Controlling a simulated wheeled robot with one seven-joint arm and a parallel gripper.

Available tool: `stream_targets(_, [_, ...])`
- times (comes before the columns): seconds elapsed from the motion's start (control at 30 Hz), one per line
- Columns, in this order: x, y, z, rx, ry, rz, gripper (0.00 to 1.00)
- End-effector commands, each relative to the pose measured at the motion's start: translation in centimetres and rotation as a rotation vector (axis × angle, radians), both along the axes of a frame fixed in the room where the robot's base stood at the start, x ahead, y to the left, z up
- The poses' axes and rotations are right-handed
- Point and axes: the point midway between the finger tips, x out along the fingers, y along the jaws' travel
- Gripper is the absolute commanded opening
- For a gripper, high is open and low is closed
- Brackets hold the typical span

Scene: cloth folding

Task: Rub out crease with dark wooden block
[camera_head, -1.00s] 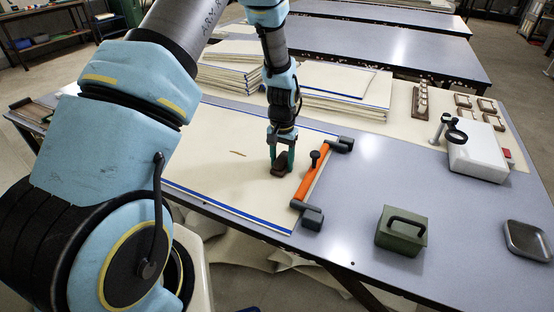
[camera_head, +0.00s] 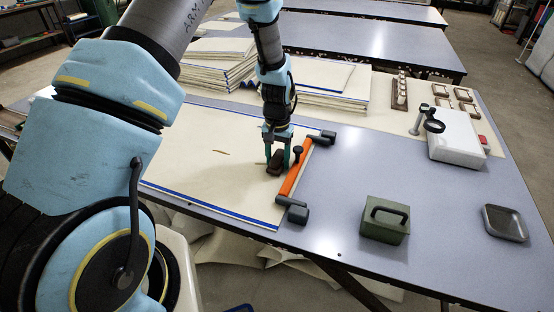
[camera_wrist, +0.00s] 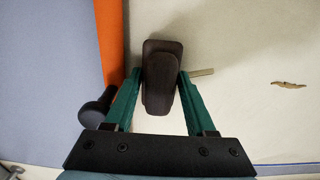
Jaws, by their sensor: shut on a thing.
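The dark wooden block (camera_head: 275,163) is between the fingers of my gripper (camera_head: 277,155), which is shut on it. It is low over or on the cream cloth (camera_head: 190,140), just left of the orange clamp bar (camera_head: 296,168). In the wrist view the block (camera_wrist: 161,70) sits between the green fingertips (camera_wrist: 158,82). A thin tan strip (camera_wrist: 203,72) shows on the cloth beside the block; I cannot tell whether it is the crease. A brown ragged mark (camera_wrist: 288,85) lies farther right in that view. Contact under the block is hidden.
The clamp bar has a black knob (camera_head: 297,152) close to my gripper and dark end blocks. A green box (camera_head: 385,220), a metal tray (camera_head: 505,222) and a white device (camera_head: 456,138) stand to the right. Folded cloth stacks (camera_head: 325,85) lie behind. Bare table (camera_head: 345,190) is free right of the bar.

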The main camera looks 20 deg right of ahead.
Motion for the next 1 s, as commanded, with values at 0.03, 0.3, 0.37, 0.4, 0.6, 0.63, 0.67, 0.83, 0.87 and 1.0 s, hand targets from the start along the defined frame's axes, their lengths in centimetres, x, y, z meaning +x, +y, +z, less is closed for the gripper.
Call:
stream_targets(0.03, [0.0, 0.0, 0.7, -0.001, -0.001, 0.000, 0.00])
stream_targets(0.3, [0.0, 0.0, 3.4, -0.001, -0.001, 0.000, 0.00])
stream_targets(0.37, [0.0, 0.0, 3.9, -0.001, -0.001, 0.000, 0.00])
stream_targets(0.4, [0.0, 0.0, 4.3, -0.001, -0.001, 0.000, 0.00])
stream_targets(0.6, [0.0, 0.0, 5.7, -0.001, -0.001, 0.000, 0.00])
stream_targets(0.63, [0.0, 0.0, 5.7, -0.001, -0.001, 0.000, 0.00])
stream_targets(0.67, [0.0, 0.0, 5.7, 0.000, 0.000, 0.000, 0.00])
stream_targets(0.83, [0.0, 0.0, 5.6, 0.000, 0.000, 0.000, 0.00])
stream_targets(0.87, [0.0, 0.0, 5.6, 0.000, 0.000, 0.000, 0.00])
stream_targets(1.0, [0.0, 0.0, 6.1, -0.001, -0.001, 0.000, 0.00])
